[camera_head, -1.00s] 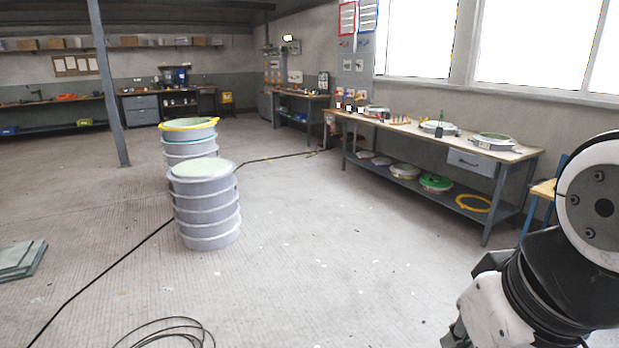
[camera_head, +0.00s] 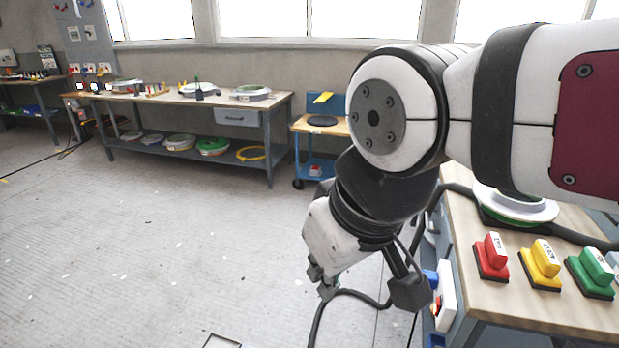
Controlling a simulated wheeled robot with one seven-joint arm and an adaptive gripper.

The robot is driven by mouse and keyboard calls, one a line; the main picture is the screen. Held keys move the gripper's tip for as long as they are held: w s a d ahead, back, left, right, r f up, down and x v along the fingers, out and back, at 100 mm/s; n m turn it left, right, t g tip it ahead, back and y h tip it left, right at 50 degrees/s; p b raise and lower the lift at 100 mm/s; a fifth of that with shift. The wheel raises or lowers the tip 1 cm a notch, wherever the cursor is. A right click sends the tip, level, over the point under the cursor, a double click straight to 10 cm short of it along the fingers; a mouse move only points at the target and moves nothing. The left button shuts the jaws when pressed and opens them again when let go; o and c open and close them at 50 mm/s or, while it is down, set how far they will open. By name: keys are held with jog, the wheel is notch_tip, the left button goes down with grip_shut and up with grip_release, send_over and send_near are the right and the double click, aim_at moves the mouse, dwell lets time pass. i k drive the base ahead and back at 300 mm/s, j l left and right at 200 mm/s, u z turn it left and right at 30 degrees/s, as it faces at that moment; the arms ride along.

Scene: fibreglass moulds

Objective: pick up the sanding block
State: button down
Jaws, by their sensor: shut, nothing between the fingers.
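Three sanding blocks with upright handles and dark base pads stand in a row on the wooden bench at the right: red (camera_head: 492,257), yellow (camera_head: 541,265) and green (camera_head: 591,273). Each has a small white label on top, too small to read. My gripper (camera_head: 327,284) hangs over the open floor, left of the bench and clear of the blocks. It is shut and empty, and its fingertips are small in the view.
The near bench (camera_head: 525,312) also carries a round white mould (camera_head: 515,207), partly behind my arm. A blue cart (camera_head: 316,168) stands behind. A long workbench (camera_head: 190,97) with moulds runs along the back wall. The floor at left is mostly clear, with a cable near the bench.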

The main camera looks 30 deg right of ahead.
aim_at(491, 258)
jog(key=z, duration=1.6)
jog(key=i+z, duration=0.1)
jog(key=z, duration=0.5)
